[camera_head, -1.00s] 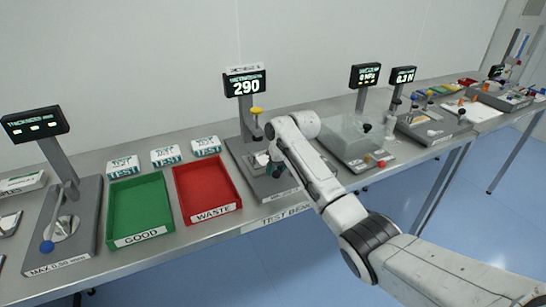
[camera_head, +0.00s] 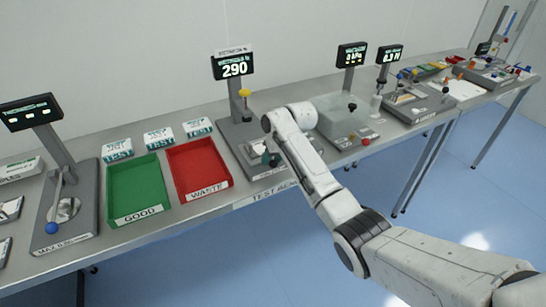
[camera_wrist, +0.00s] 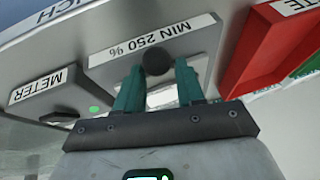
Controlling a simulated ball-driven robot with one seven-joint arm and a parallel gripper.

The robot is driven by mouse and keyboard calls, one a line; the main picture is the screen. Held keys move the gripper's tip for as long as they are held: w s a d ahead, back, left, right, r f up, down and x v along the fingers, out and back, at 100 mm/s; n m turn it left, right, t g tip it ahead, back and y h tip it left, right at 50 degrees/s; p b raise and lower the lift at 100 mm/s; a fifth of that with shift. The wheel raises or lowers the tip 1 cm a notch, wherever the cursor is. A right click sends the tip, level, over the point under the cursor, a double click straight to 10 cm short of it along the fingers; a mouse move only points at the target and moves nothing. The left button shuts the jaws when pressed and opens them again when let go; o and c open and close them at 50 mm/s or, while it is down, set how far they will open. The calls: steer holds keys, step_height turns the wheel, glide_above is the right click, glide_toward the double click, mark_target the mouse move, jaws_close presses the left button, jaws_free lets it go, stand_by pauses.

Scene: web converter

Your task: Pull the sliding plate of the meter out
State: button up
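The meter (camera_head: 237,142) is a grey-based device on the bench, with a display reading 290 and a yellow knob on its post. Its front carries a "MIN 250 %" label in the wrist view (camera_wrist: 155,40). A round black knob (camera_wrist: 157,62) shows between the tips of my gripper's two teal fingers (camera_wrist: 159,70). The fingers are spread to either side of it; I cannot tell whether they press on it. A pale plate (camera_wrist: 162,98) shows between the fingers. In the head view my gripper (camera_head: 272,160) is over the meter's front right, partly hidden by my arm.
A red WASTE tray (camera_head: 226,185) and a green GOOD tray (camera_head: 164,208) stand left of the meter. A clear-covered device (camera_head: 345,110) stands to its right, close to my arm. The bench's front edge runs just below. The floor in front is clear.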

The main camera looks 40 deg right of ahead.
steer(key=shift+r, duration=0.15)
steer(key=b+v, duration=0.1)
steer(key=v, duration=0.9)
steer(key=shift+r, duration=0.25)
steer(key=shift+s, duration=0.15)
steer(key=s+a+f+n+g, duration=0.2)
steer(key=s+a+f, duration=1.3)
steer(key=a+f, duration=0.15)
steer(key=s+a+f+g, duration=0.1)
steer(key=s, duration=0.9)
steer(key=s+a+f+n+g, duration=0.1)
steer(key=s+a, duration=0.1)
steer(key=s, duration=0.9)
steer(key=shift+a+f+h, duration=0.2)
steer(key=shift+f+h, duration=0.1)
steer(key=shift+h, duration=0.1)
